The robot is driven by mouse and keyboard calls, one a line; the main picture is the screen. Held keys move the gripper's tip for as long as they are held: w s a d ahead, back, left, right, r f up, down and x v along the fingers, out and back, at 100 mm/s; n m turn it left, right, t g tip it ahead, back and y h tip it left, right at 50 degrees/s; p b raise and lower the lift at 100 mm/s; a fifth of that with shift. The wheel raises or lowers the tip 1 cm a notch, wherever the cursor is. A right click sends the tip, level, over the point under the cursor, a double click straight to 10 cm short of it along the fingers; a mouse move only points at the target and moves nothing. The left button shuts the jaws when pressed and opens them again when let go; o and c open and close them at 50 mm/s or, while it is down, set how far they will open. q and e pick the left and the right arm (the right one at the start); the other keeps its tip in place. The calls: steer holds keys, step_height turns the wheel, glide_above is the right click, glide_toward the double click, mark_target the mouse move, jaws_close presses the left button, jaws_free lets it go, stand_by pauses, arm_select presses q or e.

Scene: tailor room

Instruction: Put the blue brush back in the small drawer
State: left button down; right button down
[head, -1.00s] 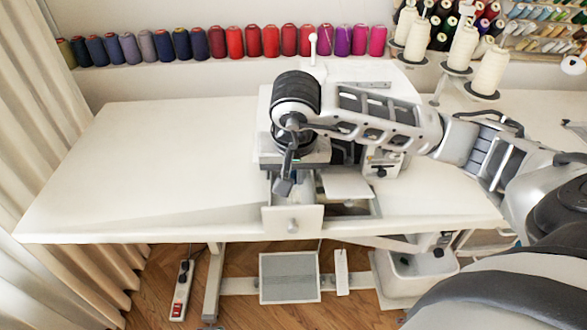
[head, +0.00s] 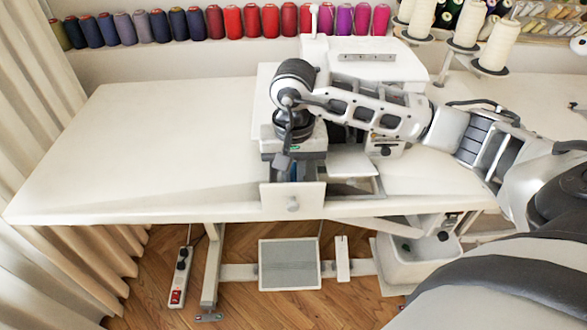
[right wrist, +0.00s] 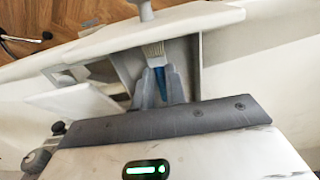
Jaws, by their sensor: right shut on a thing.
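The small drawer (head: 265,197) is pulled open at the table's front edge, its pale front panel and round knob facing me. In the right wrist view its panel (right wrist: 205,24) lies at the top, with the drawer's inside below it. My right gripper (head: 288,165) points down over the open drawer. In the right wrist view the gripper (right wrist: 162,84) is shut on the blue brush (right wrist: 153,50), whose pale bristle end points toward the drawer front. A bit of blue shows beside the fingers. Whether the brush touches the drawer floor cannot be told. My left gripper is out of view.
A white sewing machine (head: 365,62) stands right behind my right arm. Thread spools (head: 240,22) line the wall ledge, and cone spools (head: 497,46) stand at right. The left tabletop (head: 150,140) is clear. A pedal (head: 289,264) is below.

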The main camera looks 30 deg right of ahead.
steer(key=shift+f, duration=0.15)
steer(key=c, duration=1.3)
jaws_free()
steer(key=shift+c, duration=0.2)
